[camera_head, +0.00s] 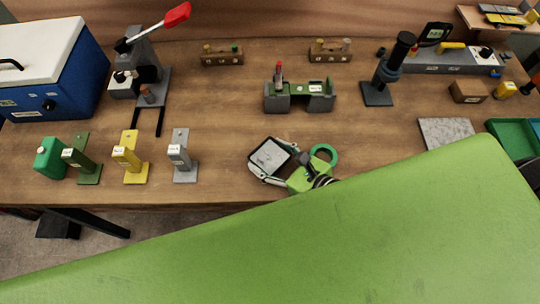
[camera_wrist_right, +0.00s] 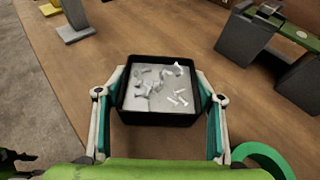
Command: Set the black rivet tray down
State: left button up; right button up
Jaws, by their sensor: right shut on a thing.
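The black rivet tray (camera_wrist_right: 160,118) is a square open box with several loose pale rivets inside. My right gripper (camera_wrist_right: 163,92) has its green and white fingers closed on the tray's left and right sides. In the head view the tray (camera_head: 271,155) and the right gripper (camera_head: 268,162) are over the front edge of the wooden bench (camera_head: 220,130). The tray looks about level, at or just above the bench top; I cannot tell whether it touches. My left gripper does not show.
A green ring (camera_head: 324,155) lies right beside my right gripper. A grey and green fixture (camera_head: 300,95) stands behind. Grey (camera_head: 183,160), yellow (camera_head: 130,160) and green (camera_head: 82,160) stands are to the left. The bench between the grey stand and the tray is clear.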

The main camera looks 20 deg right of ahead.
aim_at(271, 157)
jog(key=shift+r, duration=0.55)
jog(key=r, duration=0.2)
jog(key=shift+s+d+r, duration=0.1)
jog(key=shift+s+r, duration=0.1)
jog(key=shift+r, duration=0.1)
jog(key=a+r+p+v, duration=0.1)
jog(key=a+r+v, duration=0.15)
jog(key=v, duration=1.35)
jog(key=w+d+r+n+g+y+b, duration=0.1)
jog(key=w+r+n+g+y+b, duration=0.1)
jog(key=w, duration=0.5)
jog(key=w+d+r+n+g+y+b, duration=0.1)
jog(key=w+d+r+n+y+b, duration=0.1)
jog(key=w, duration=0.6)
jog(key=shift+r+n+g+y+b, duration=0.35)
jog(key=shift+r+n+b, duration=0.2)
jog(key=shift+b, duration=0.65)
jog(key=shift+a+f, duration=0.1)
jog(key=shift+f, duration=0.1)
